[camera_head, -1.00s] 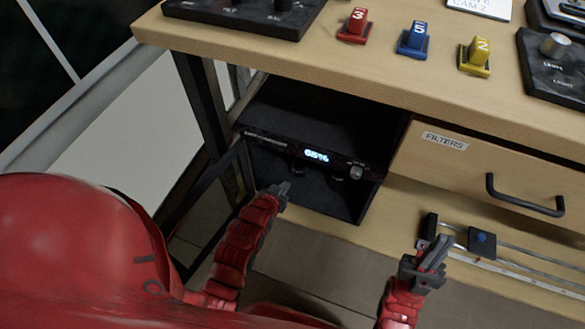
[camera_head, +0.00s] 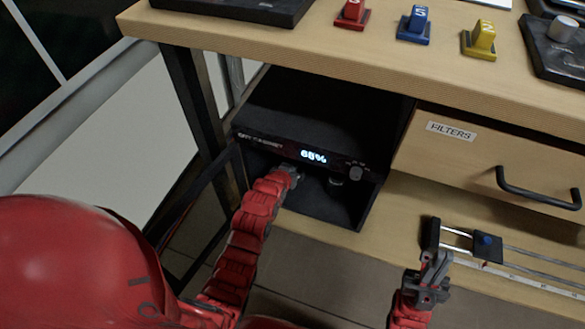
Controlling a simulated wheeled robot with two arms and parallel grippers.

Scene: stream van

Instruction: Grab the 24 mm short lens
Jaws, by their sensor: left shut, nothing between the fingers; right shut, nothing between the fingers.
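No lens can be made out for certain. A black cabinet (camera_head: 330,108) under the table has a lit percent display (camera_head: 313,157) on its front panel and a dark opening below. A small dark round shape (camera_head: 335,181) shows just under the panel; I cannot tell whether it is a lens. My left gripper (camera_head: 291,174) is shut and empty at the opening, just below the panel, and hides part of the inside. My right gripper (camera_head: 438,262) is shut and empty, lower right, near the left end of a rail slider.
A drawer labelled FILTERS (camera_head: 495,165) with a black handle (camera_head: 538,188) is right of the cabinet. The slider (camera_head: 487,245) lies on the lower shelf. A dark table leg (camera_head: 190,100) stands left. Red (camera_head: 352,13), blue (camera_head: 414,25) and yellow (camera_head: 480,40) switches sit on the tabletop.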

